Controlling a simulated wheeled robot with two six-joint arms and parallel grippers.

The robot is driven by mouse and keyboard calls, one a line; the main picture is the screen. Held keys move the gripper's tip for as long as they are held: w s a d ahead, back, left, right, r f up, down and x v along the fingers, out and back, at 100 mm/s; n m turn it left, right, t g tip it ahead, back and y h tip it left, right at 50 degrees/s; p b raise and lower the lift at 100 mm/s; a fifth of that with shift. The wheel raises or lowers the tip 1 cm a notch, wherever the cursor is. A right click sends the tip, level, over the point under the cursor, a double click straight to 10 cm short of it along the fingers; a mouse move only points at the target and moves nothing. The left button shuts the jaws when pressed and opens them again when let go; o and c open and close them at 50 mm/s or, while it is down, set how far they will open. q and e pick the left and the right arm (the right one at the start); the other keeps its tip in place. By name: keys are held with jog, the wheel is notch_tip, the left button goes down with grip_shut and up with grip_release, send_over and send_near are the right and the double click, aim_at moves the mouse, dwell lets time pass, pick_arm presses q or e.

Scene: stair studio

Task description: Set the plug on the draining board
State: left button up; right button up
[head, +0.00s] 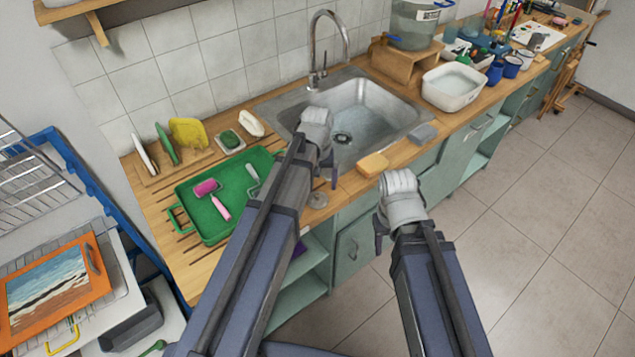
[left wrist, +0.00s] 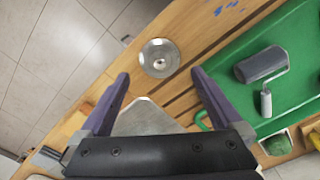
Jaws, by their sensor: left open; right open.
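The plug (head: 318,200) is a round metal disc with a small centre knob. It lies on the wooden worktop near the front edge, left of the sink (head: 350,120). The draining board (head: 160,215) is the grooved wooden stretch left of the sink. My left gripper (head: 320,168) is open above the worktop, close to the plug. In the left wrist view the plug (left wrist: 159,58) shows just beyond and between the open fingertips (left wrist: 160,76), clear of both. My right gripper (head: 380,232) is open and empty in front of the cabinets.
A green tray (head: 185,197) with a pink roller and a grey roller covers much of the draining board. Bare wood shows along the board's front and left.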

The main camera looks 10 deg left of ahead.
aim_at(318, 195)
pick_arm(q)
notch_tip(318, 195, up, 8)
jog(key=f+p, duration=0.1)
jog(key=p, duration=0.5)
jog(key=s+d+m+y, duration=0.1)
jog(key=s+d+m, duration=0.6)
jog(key=s, duration=0.8)
jog(key=d, duration=0.2)
jog(key=shift+s+d+r, duration=0.2)
jog(key=shift+d+r, duration=0.05)
jog(key=shift+d, duration=0.1)
